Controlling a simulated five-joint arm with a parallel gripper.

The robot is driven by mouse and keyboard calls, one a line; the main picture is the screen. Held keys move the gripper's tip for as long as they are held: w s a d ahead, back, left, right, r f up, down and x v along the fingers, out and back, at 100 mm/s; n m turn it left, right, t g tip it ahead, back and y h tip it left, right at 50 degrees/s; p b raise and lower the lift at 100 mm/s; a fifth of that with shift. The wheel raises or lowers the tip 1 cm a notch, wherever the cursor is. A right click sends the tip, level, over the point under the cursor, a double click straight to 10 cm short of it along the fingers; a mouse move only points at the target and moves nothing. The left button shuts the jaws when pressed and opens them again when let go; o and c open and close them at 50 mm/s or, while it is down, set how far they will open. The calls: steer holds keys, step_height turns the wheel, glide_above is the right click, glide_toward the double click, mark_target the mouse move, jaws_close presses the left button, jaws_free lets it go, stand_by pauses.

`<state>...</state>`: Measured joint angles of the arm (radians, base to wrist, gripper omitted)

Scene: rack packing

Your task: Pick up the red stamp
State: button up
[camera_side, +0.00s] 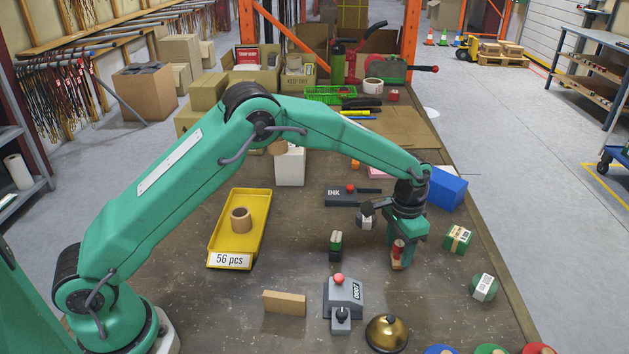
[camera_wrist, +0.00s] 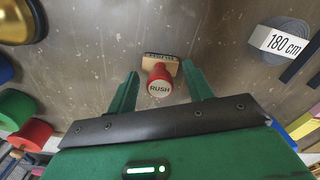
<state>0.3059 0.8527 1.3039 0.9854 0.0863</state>
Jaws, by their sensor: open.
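The red stamp (camera_side: 398,248) stands upright on the table, with a red handle on a wooden base. In the wrist view the stamp (camera_wrist: 160,82) shows its round red top marked RUSH, with the wooden base behind it. My gripper (camera_side: 401,243) points down over the stamp, and in the wrist view the two green fingers of my gripper (camera_wrist: 160,76) are spread to either side of the handle. A gap shows between each finger and the stamp. The fingers partly hide the stamp in the side view.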

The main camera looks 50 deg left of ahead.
mark_target(400, 243)
steer(key=c, duration=1.1)
steer(key=shift+o, duration=0.2)
steer(key=shift+r, duration=0.1)
steer(key=shift+r, duration=0.8)
step_height(400, 243, up, 2)
steer(key=shift+r, duration=0.25)
steer(key=s+d+r, duration=0.6)
steer(key=s+d, duration=0.1)
steer(key=s, duration=0.1)
steer(key=shift+s+d+r, duration=0.35)
steer(key=shift+s+d, duration=0.05)
